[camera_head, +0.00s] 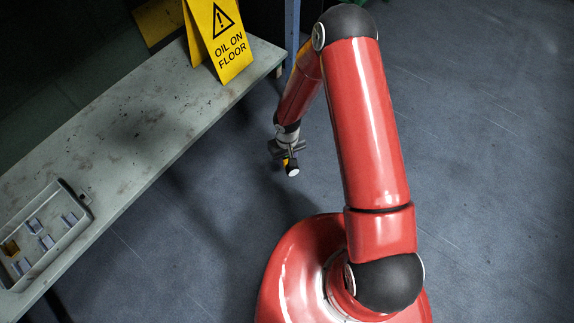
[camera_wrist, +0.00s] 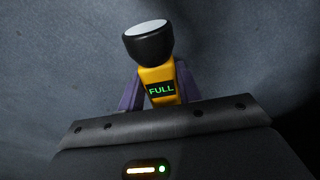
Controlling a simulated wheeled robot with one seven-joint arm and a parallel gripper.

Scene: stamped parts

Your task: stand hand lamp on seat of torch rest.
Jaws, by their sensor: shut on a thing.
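The hand lamp has a yellow body and a black head with a pale round face. It shows in the wrist view (camera_wrist: 152,45), with a small display reading FULL in green. My gripper (camera_wrist: 160,86) is shut on its yellow body, one finger on each side. In the head view, the lamp (camera_head: 292,168) hangs below my gripper (camera_head: 287,153), over the floor to the right of the bench, apart from any surface. The lamp's head points down and toward the camera. I cannot make out a torch rest for certain in either view.
A long, stained grey bench (camera_head: 115,155) runs along the left. A grey tray (camera_head: 84,217) with several small blue-grey parts and an orange-yellow piece sits at its near end. A yellow OIL ON FLOOR sign (camera_head: 222,40) stands at the far end. The bench's middle is clear.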

